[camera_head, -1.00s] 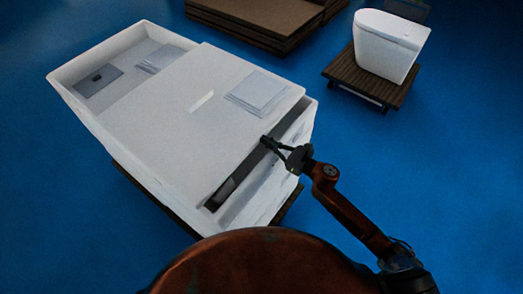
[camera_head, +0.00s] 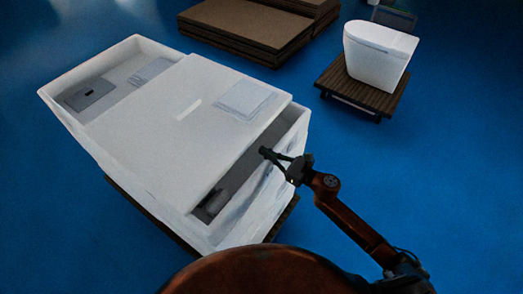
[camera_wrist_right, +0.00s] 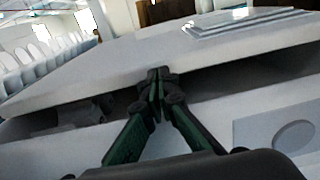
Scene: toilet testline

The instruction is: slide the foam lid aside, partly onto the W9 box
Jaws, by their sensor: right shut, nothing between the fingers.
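The foam lid (camera_head: 165,125) is a large white slab lying on the white box. A narrow dark gap runs along its near right edge, between the lid and the box's right wall (camera_head: 295,135). A second white box part (camera_head: 135,45) shows at the far left, beyond the lid; I cannot read a W9 mark on it. My right gripper (camera_head: 265,152) is shut and empty over the gap, near the lid's edge. In the right wrist view, its closed fingertips (camera_wrist_right: 157,75) are at the lid's edge (camera_wrist_right: 100,75); contact is unclear. My left gripper is not in view.
Flat grey pieces (camera_head: 90,94) lie in the open left part, and a pale stack of sheets (camera_head: 243,100) lies on the lid. A toilet (camera_head: 378,55) stands on a slatted pallet (camera_head: 355,92) at right. Brown boards (camera_head: 245,30) lie behind. Blue floor is free at right.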

